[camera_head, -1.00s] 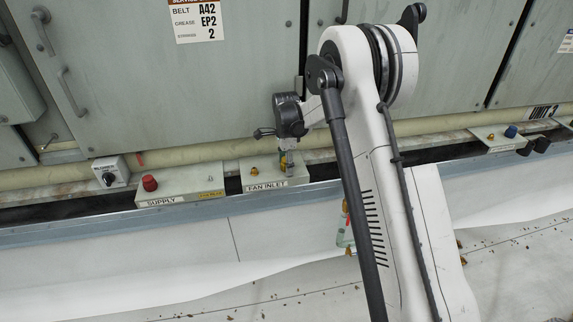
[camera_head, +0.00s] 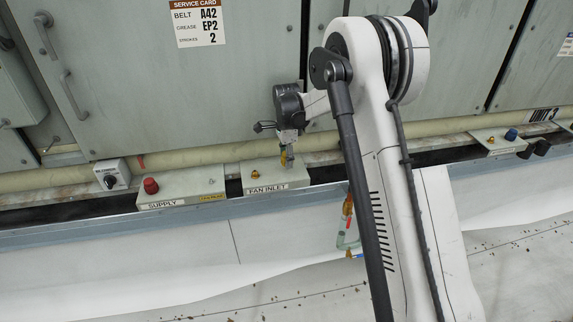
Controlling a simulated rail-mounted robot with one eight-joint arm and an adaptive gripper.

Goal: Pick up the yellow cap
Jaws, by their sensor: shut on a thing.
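The yellow cap (camera_head: 284,159) is small and partly hidden between my fingers, just over the right part of the pale FAN INLET box (camera_head: 279,177). My gripper (camera_head: 287,156) points down there and is shut on the yellow cap. I cannot tell whether the cap is clear of the box's top. A small brass fitting (camera_head: 254,175) shows on the same box, left of my fingers.
Left of it stand the SUPPLY box (camera_head: 190,187) with a red cap (camera_head: 150,186) and a black-knobbed switch box (camera_head: 112,174). A pipe (camera_head: 215,154) and cabinet panels (camera_head: 235,75) rise behind. A blue cap (camera_head: 511,134) is at the far right. Hoses (camera_head: 347,225) hang beside my arm.

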